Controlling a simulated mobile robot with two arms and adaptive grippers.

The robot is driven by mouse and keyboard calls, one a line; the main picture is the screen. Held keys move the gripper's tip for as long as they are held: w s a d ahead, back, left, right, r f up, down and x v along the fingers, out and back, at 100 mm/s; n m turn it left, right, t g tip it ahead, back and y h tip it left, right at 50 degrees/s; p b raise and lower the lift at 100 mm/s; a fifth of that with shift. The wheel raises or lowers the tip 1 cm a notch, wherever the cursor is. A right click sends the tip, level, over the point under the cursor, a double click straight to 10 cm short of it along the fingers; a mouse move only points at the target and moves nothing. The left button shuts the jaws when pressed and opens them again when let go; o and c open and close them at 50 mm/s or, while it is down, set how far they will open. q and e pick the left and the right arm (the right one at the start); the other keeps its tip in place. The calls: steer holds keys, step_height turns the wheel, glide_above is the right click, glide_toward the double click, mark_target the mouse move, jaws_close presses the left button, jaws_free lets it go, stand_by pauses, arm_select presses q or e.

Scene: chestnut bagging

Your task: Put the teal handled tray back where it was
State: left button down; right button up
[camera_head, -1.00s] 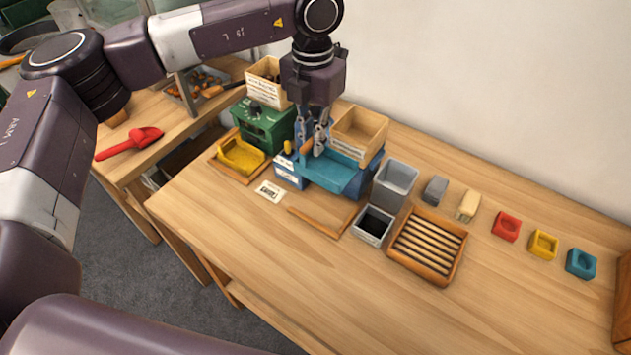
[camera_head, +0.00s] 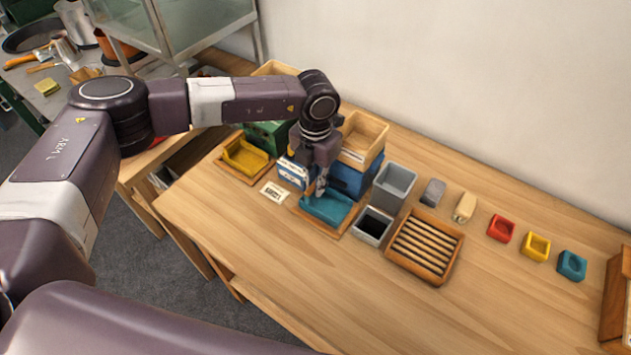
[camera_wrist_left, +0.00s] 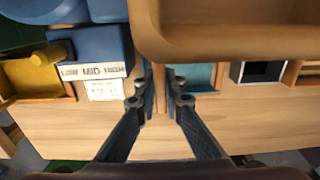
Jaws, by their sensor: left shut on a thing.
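The teal tray (camera_head: 330,209) is in front of the blue machine (camera_head: 357,181), over a thin wooden board (camera_head: 353,224). I cannot tell whether it rests on the board or is just above it. My left gripper (camera_head: 318,191) comes down from above and is shut on the tray's handle. In the left wrist view the fingers (camera_wrist_left: 160,98) close around the upright handle, and part of the teal tray (camera_wrist_left: 199,76) shows to their right. My right gripper is not in view.
A yellow tray (camera_head: 245,156) sits on its board to the left by a green machine (camera_head: 270,135). A dark-mouthed grey bin (camera_head: 373,226) stands close on the right, beside a slatted wooden tray (camera_head: 424,247). A label card (camera_head: 274,193) lies at left. The table's front is clear.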

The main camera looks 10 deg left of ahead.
arm_select(q)
steer(key=shift+f, duration=0.15)
steer(key=c, duration=2)
jaws_free()
steer(key=shift+c, duration=0.2)
steer(key=shift+r, duration=0.35)
step_height(320, 180, up, 10)
steer(key=b, duration=0.3)
steer(key=shift+r, duration=0.9)
